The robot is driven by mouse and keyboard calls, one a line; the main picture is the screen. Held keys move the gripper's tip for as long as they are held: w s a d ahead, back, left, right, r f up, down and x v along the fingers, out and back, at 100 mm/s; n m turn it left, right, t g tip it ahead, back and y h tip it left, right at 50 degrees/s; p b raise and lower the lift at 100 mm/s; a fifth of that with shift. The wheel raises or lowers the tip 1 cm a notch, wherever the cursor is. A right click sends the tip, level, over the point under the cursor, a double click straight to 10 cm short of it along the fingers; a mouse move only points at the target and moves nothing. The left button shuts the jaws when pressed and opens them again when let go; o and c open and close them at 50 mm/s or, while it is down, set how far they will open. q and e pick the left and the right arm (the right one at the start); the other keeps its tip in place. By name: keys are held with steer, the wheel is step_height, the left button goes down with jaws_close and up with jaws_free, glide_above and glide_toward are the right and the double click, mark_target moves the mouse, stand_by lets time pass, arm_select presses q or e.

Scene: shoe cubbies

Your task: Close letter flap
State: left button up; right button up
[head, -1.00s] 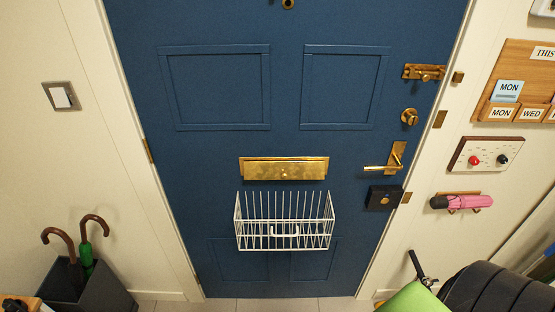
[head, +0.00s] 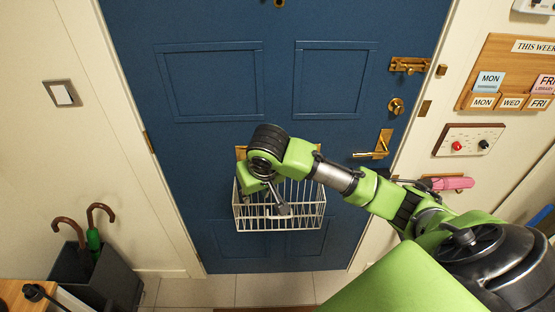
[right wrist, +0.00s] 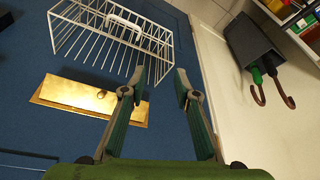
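The brass letter flap (right wrist: 93,100) is on the blue door, and its surface shows in the right wrist view with the basket pictured above it. I cannot tell for sure how far it stands out from its plate. In the head view my right arm covers most of it. My right gripper (right wrist: 157,88) is open and empty, with its two fingers apart. It is in front of the door near the flap, and the flap lies left of the fingers in the wrist view. My left gripper is not in view.
A white wire basket (head: 242,212) hangs on the door below the flap. A brass handle (head: 378,148) and latches are on the door's right. An umbrella bin (head: 112,285) stands at lower left.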

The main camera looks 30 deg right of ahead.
steer(key=w+d+r+m+h, duration=0.2)
steer(key=w+d+r+m, duration=0.3)
steer(key=d+r, duration=0.55)
steer(key=p+x, duration=0.3)
steer(key=x, duration=1.1)
steer(key=shift+f+p, duration=0.35)
steer(key=shift+d, duration=0.1)
jaws_close()
